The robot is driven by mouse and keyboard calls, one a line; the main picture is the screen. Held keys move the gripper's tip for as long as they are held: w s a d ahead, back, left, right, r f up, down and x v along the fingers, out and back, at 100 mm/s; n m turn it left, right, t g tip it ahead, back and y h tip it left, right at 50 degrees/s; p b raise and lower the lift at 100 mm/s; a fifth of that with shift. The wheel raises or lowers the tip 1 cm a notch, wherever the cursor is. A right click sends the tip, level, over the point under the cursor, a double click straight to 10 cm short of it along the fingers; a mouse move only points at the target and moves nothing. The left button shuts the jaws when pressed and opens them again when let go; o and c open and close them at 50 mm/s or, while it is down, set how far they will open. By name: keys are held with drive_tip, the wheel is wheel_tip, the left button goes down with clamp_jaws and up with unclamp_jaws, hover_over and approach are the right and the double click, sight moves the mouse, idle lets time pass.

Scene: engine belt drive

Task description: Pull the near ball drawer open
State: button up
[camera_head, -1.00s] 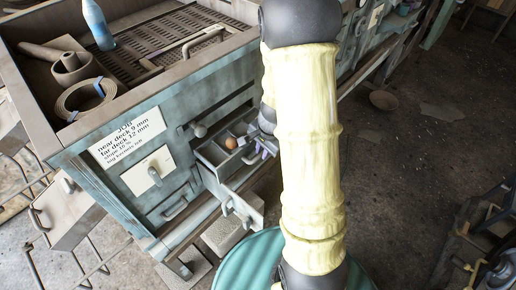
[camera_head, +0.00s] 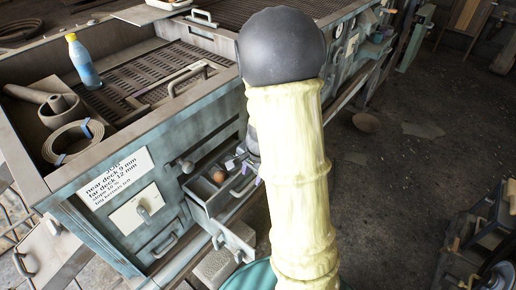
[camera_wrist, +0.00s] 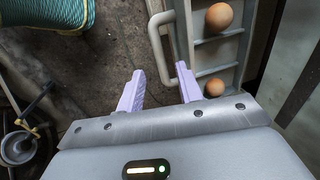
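The ball drawer (camera_head: 206,194) stands out from the front of the blue-grey machine, with a brown ball (camera_head: 219,177) in one compartment. In the wrist view the drawer (camera_wrist: 219,54) shows at the upper right with two brown balls, one in an upper compartment (camera_wrist: 219,17) and one in a lower compartment (camera_wrist: 214,87). Its pale bar handle (camera_wrist: 160,50) lies near the purple fingertips. My gripper (camera_wrist: 160,70) is open, its fingers apart with the handle's bar seen between them; contact is unclear. In the head view my gripper (camera_head: 243,166) is at the drawer, partly hidden by my arm.
A lower drawer (camera_head: 238,238) also stands out below. The machine's top holds a blue bottle (camera_head: 83,62), a coiled belt (camera_head: 72,141) and a grated deck (camera_head: 150,75). A ribbed teal object (camera_wrist: 50,12) is at the wrist view's upper left. Open floor (camera_head: 400,180) lies right.

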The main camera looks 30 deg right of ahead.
wheel_tip(320, 180, up, 12)
drive_tip(key=s+d+p, duration=0.1)
drive_tip(key=s+p, duration=0.1)
drive_tip(key=p, duration=0.1)
drive_tip(key=shift+f, duration=0.1)
drive_tip(key=s+a+r+n+p, duration=0.3)
drive_tip(key=s+a+n+p, duration=0.2)
drive_tip(key=n, duration=0.8)
drive_tip(key=s+a, duration=0.1)
drive_tip(key=a, duration=0.2)
drive_tip(key=shift+s+a+r+t+h, duration=0.3)
drive_tip(key=shift+s+a+r+h, duration=0.05)
drive_tip(key=shift+r+h, duration=0.05)
